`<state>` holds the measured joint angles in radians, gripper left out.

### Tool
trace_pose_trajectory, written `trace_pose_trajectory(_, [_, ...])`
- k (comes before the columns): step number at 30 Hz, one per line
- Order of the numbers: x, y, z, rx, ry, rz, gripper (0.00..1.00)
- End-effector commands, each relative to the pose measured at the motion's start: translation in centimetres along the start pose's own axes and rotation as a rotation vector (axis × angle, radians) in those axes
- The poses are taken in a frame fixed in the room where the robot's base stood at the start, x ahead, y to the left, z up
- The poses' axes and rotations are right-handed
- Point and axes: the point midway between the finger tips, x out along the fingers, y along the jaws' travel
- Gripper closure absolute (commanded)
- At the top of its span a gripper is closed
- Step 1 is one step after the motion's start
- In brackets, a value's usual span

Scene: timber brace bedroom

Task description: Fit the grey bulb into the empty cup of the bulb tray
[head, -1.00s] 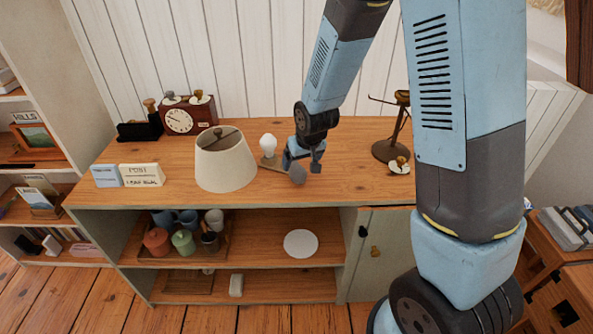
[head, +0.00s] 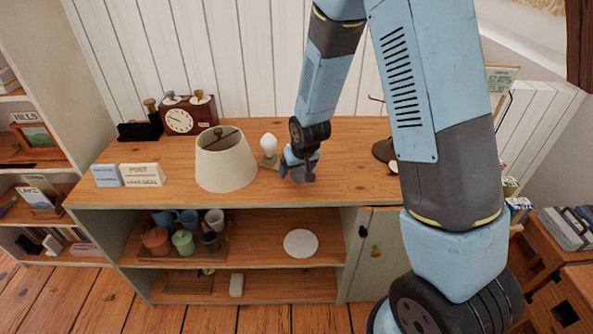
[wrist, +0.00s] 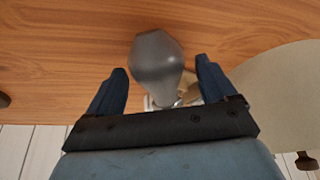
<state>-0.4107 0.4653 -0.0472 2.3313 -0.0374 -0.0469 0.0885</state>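The grey bulb (wrist: 157,62) fills the middle of the wrist view, between the two blue fingers of my gripper (head: 299,174). Wood shows between the bulb and each finger, so the gripper looks open around it, not closed on it. The bulb's narrow end points toward the palm in the picture and is partly hidden. In the head view the grey bulb is hard to tell from the fingertips. The bulb tray (head: 269,163) is just left of my gripper, with a white bulb (head: 268,144) upright on it. The empty cup is hidden; I cannot tell whether the grey bulb touches it.
A cream lampshade (head: 225,165) stands close left of the tray and also shows in the wrist view (wrist: 285,105). A clock (head: 187,116) and small signs (head: 142,174) are farther left. A dark stand (head: 384,150) is partly hidden by my arm. The front right tabletop is clear.

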Motion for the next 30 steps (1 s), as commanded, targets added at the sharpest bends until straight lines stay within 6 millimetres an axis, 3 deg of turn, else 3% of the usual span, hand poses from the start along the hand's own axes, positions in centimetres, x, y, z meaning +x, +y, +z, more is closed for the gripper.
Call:
trace_pose_trajectory(2, [0.0, 0.0, 0.0, 0.000, 0.000, 0.000, 0.24])
trace_pose_trajectory(19, [0.0, 0.0, 0.0, 0.000, 0.000, 0.000, 0.77])
trace_pose_trajectory(30, [-1.1, 0.1, -0.5, 0.001, 0.003, 0.000, 0.78])
